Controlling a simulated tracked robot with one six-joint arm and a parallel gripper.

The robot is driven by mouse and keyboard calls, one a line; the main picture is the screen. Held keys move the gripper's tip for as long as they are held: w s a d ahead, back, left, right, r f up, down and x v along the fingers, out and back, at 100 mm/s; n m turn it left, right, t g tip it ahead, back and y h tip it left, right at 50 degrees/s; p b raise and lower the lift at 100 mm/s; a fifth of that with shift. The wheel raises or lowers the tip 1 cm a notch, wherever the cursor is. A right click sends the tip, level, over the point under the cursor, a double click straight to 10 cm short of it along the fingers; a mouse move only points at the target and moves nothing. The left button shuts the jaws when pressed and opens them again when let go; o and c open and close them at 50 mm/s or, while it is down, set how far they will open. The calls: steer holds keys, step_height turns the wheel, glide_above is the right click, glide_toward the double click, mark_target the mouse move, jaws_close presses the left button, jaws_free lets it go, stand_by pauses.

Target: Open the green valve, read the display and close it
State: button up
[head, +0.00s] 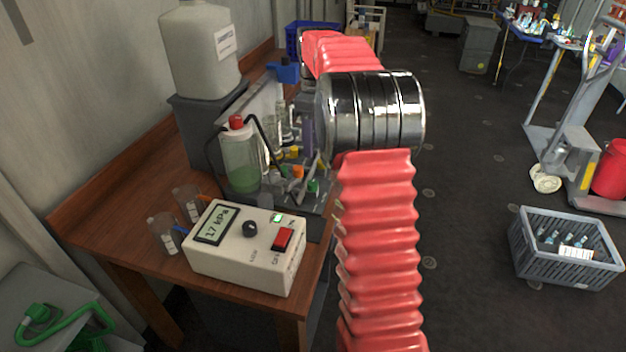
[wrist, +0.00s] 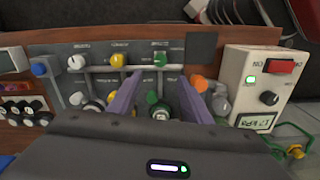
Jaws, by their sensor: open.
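A green valve knob (wrist: 160,60) sits on the dark panel in the wrist view, at the end of a row with a white and a yellow knob. A green piece also shows on the bench in the head view (head: 313,186). My gripper (wrist: 159,82) has two purple fingers, spread apart with nothing held. The green knob lies just beyond and between the fingertips, apart from them as far as I can tell. I cannot tell whether the valve is open. The display (head: 216,224) on the white box reads 17 kPa. It appears upside down in the wrist view (wrist: 257,121).
The white box (head: 232,265) with a red switch stands at the bench's near end. A bottle of green liquid (head: 241,160), two beakers (head: 163,232) and a large white canister (head: 200,55) crowd the bench. A grey crate (head: 565,262) sits on the floor at right.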

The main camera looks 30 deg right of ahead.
mark_target(313, 183)
steer(key=f, duration=1.3)
steer(key=shift+s+a+f, duration=0.1)
steer(key=shift+a+f, duration=0.1)
steer(key=shift+f, duration=0.15)
steer(key=shift+c, duration=0.2)
steer(key=c, duration=1)
steer(key=shift+m, duration=0.4)
steer(key=m, duration=1)
steer(key=shift+m, duration=0.3)
steer(key=m, duration=0.6)
steer(key=shift+m, duration=0.3)
